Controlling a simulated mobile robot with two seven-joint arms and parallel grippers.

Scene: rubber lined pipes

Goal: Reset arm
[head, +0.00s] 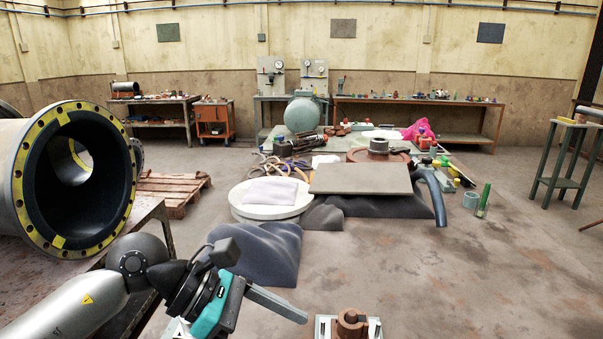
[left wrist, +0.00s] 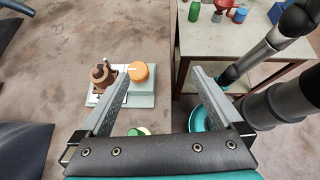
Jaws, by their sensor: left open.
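My left arm comes in from the lower left in the head view. Its gripper (head: 276,303) has a teal body and is held in the air beside the workbench, pointing right. In the left wrist view its two grey fingers (left wrist: 160,75) are spread wide with nothing between them. They hang over the floor, the edge of a table and a grey plate with parts on it. My right arm (left wrist: 270,60) shows at the right of the left wrist view as a dark, jointed limb. A teal part at its end is visible, but its fingers cannot be made out.
A large flanged pipe (head: 70,180) lies on a bench at left. A fixture with a brown cylinder (head: 351,324) is at the bottom. A grey slab (head: 362,179) and dark sheets (head: 258,255) lie mid-floor. A table (left wrist: 228,40) holds bottles.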

